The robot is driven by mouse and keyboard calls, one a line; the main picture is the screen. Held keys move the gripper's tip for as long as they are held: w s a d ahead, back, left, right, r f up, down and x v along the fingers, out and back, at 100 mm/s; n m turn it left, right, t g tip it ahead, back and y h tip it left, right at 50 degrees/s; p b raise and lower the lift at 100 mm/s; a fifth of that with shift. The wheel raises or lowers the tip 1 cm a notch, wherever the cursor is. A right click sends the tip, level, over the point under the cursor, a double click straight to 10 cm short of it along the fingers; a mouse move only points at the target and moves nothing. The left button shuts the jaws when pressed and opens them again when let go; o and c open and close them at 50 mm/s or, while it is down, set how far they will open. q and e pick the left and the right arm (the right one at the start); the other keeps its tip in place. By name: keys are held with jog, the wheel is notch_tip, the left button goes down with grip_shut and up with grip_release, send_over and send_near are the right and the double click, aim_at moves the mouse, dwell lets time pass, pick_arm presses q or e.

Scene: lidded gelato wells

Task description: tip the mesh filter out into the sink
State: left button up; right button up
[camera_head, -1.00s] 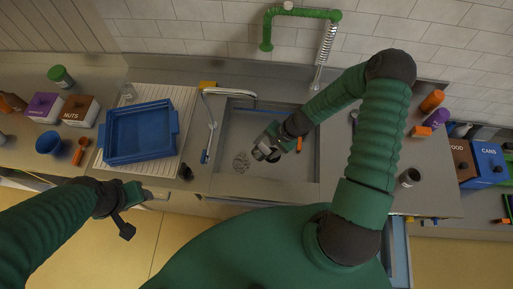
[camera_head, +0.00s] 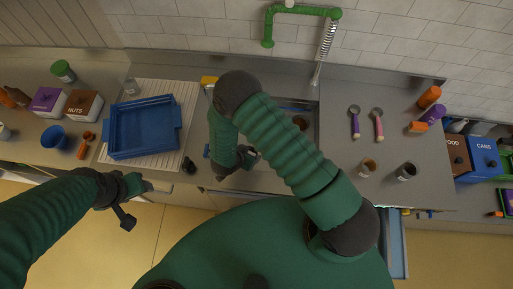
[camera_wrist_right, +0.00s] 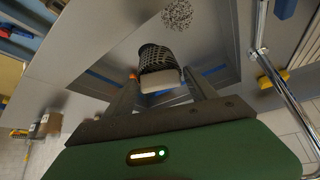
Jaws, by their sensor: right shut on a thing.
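The mesh filter (camera_wrist_right: 160,62), a dark perforated cylinder with a pale end, is between the fingers of my right gripper (camera_wrist_right: 160,90), which is shut on it. In the right wrist view it is above the sink (camera_wrist_right: 212,50), whose speckled drain (camera_wrist_right: 177,14) shows beyond. In the head view my right gripper (camera_head: 248,157) is at the sink's front side, and my arm hides much of the sink (camera_head: 308,135). What is inside the filter is not visible. My left gripper (camera_head: 146,187) is in front of the counter at left, empty, its finger gap unclear.
The chrome faucet (camera_wrist_right: 258,30) stands close to the sink. A blue tray (camera_head: 143,128) sits on the white ribbed drainboard (camera_head: 186,92) to the left. Two spoon-like utensils (camera_head: 378,125) and dark cups (camera_head: 406,171) are on the right counter.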

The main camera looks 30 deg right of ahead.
jog(key=shift+a+r+p, duration=0.25)
jog(key=shift+r+p, duration=0.05)
jog(key=shift+r, duration=0.05)
jog(key=a+r+p, duration=0.2)
jog(key=a+r, duration=0.1)
jog(key=a, duration=0.2)
jog(key=shift+s+a+r+p, duration=0.2)
jog(key=shift+s+p, duration=0.1)
jog(key=shift+p, duration=0.1)
jog(key=shift+d+f, duration=0.1)
jog(key=shift+s, duration=0.1)
